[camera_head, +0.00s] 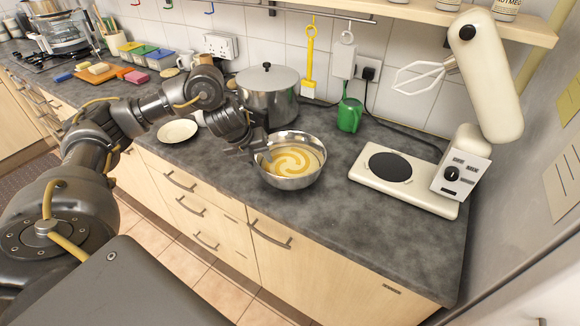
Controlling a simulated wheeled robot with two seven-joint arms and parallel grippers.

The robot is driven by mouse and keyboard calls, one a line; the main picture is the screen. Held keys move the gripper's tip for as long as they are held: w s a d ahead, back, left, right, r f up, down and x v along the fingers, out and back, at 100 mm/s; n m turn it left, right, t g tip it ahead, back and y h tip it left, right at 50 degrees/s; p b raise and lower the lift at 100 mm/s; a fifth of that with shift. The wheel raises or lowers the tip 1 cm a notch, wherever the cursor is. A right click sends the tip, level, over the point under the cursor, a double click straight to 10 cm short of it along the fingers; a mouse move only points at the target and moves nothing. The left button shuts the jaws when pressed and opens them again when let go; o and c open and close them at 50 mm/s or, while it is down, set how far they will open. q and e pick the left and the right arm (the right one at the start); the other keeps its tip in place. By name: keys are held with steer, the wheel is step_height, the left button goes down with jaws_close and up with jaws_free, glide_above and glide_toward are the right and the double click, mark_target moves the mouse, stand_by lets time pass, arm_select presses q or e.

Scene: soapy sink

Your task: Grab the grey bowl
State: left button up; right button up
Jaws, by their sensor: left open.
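The grey bowl (291,182) is a shiny metal bowl on the dark countertop near its front edge, in the middle of the head view. It holds a yellow and cream swirled mixture (293,160). My left gripper (262,155) is open at the bowl's left rim, with its fingers close to or over the rim. Whether the fingers touch the bowl I cannot tell. My right gripper is not in view.
A large lidded pot (268,95) stands right behind the gripper. A green jug (349,115) is behind the bowl, and a cream stand mixer (408,178) stands to the right. A plate (178,131) lies left. Counter between bowl and mixer is clear.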

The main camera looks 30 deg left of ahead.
arm_select(q)
steer(key=x, duration=0.3)
steer(key=shift+r, duration=0.15)
steer(key=shift+c, duration=0.5)
jaws_close()
